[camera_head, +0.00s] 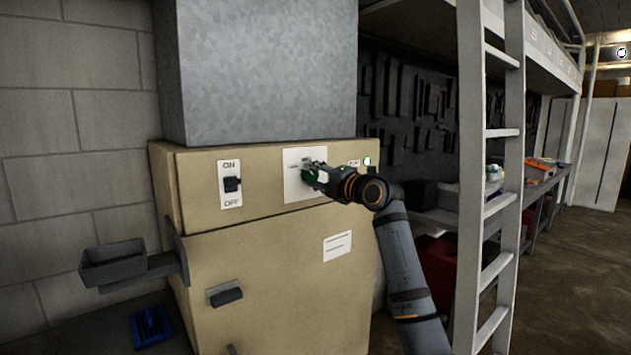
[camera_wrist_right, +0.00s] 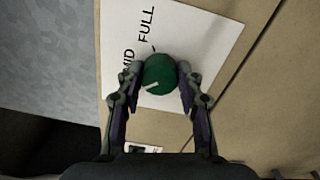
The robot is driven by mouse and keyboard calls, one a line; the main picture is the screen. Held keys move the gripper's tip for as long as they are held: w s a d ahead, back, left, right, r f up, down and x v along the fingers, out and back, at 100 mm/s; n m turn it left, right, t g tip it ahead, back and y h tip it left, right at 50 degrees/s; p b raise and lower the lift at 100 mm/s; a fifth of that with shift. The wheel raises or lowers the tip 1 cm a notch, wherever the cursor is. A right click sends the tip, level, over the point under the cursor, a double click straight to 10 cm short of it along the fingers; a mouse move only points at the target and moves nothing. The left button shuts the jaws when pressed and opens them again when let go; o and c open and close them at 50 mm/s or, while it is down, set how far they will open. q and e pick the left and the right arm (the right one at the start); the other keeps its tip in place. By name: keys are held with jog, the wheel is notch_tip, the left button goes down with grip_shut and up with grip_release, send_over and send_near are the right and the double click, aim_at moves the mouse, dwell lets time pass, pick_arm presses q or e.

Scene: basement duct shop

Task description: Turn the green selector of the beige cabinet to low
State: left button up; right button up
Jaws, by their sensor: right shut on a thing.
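The beige cabinet (camera_head: 280,270) stands under a grey metal duct. Its green selector (camera_head: 308,175) sits on a white label plate (camera_head: 296,186) on the upper panel. In the right wrist view, the green selector (camera_wrist_right: 159,74) is round, with a white mark at its lower left. The words FULL and MID, the latter partly covered, show beside it; no low marking is readable. My right gripper (camera_wrist_right: 161,75) is shut on the selector, one finger on each side. In the head view, my right gripper (camera_head: 316,176) reaches in from the right and partly hides it. My left gripper is out of view.
An ON/OFF switch (camera_head: 232,184) is left of the selector, and a small indicator (camera_head: 367,161) is to the right. A grey tray (camera_head: 113,265) juts from the cabinet's left side. A door handle (camera_head: 226,294) is below. A ladder (camera_head: 490,180) and shelving stand at right.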

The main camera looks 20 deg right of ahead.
jog(key=shift+f+n+b, duration=0.15)
jog(key=shift+n+b, duration=0.2)
jog(key=shift+n, duration=1.85)
jog(key=o, duration=1.2)
jog(key=v, duration=1.2)
